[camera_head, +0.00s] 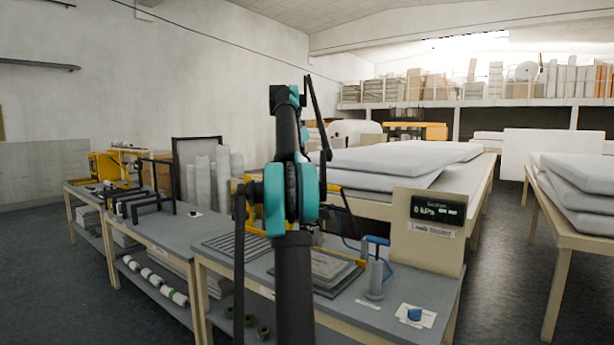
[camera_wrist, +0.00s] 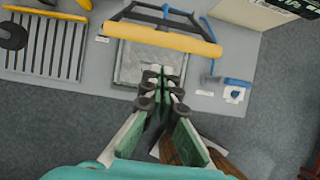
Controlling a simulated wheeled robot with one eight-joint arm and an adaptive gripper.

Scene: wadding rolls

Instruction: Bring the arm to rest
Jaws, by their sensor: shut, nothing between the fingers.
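My arm (camera_head: 292,195) stands raised in the middle of the head view, in front of a grey workbench. My gripper (camera_wrist: 163,75) shows in the wrist view, its fingers together with nothing between them. In that view its tips overlap the near part of a grey framed plate (camera_wrist: 138,62) on the bench. I cannot tell how high the tips are above it. In the head view the fingers are not clearly seen, as the arm's own links cover that area.
The grey bench (camera_head: 400,310) holds a slotted rack (camera_head: 235,243), a blue-handled cylinder (camera_head: 375,275), a blue piece on a white card (camera_head: 414,315) and a display panel (camera_head: 430,230). A yellow bar (camera_wrist: 165,38) crosses above the plate. White padded stacks (camera_head: 400,158) lie on tables behind. Dark floor is free at right.

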